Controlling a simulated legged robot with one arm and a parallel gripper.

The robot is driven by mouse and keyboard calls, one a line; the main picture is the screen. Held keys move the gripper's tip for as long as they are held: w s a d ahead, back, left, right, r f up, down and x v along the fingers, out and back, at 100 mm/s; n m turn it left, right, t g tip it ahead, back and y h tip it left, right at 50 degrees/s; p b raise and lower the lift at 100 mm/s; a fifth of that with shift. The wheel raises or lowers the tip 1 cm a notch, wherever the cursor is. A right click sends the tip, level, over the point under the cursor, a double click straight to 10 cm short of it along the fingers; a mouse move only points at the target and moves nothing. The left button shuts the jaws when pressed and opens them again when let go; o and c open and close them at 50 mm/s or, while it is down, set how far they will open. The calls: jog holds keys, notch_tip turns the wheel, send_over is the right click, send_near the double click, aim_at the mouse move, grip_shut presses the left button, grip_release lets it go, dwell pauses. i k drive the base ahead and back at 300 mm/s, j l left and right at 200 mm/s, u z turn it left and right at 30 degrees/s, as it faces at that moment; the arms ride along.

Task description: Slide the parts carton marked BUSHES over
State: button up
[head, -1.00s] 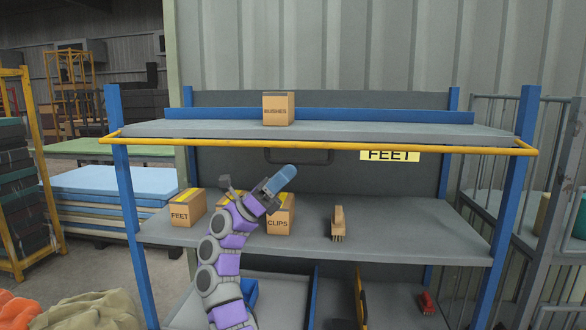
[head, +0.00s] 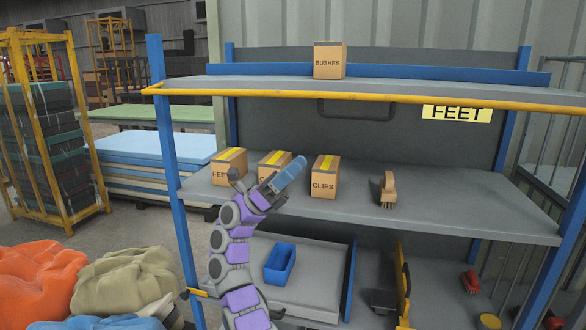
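The carton marked BUSHES (head: 329,62) is a small brown box. It stands upright on the top shelf (head: 440,91), near the blue back rail, above the cartons on the shelf below. My gripper (head: 262,187), at the end of my purple and grey arm, is well below it. The gripper shows in front of the middle shelf and partly covers a carton there. A blue rounded part shows at its right and a small grey part at its left. Whether its fingers are open or shut is not clear. It is apart from the BUSHES carton.
A yellow bar (head: 400,98) runs along the top shelf's front edge. The middle shelf (head: 440,215) holds cartons marked FEET (head: 228,168) and CLIPS (head: 323,178), and a brush (head: 388,190). Blue posts (head: 175,170) flank the rack. Orange and tan sacks (head: 125,280) lie lower left.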

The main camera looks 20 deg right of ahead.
aim_at(330, 57)
jog(key=k, duration=1)
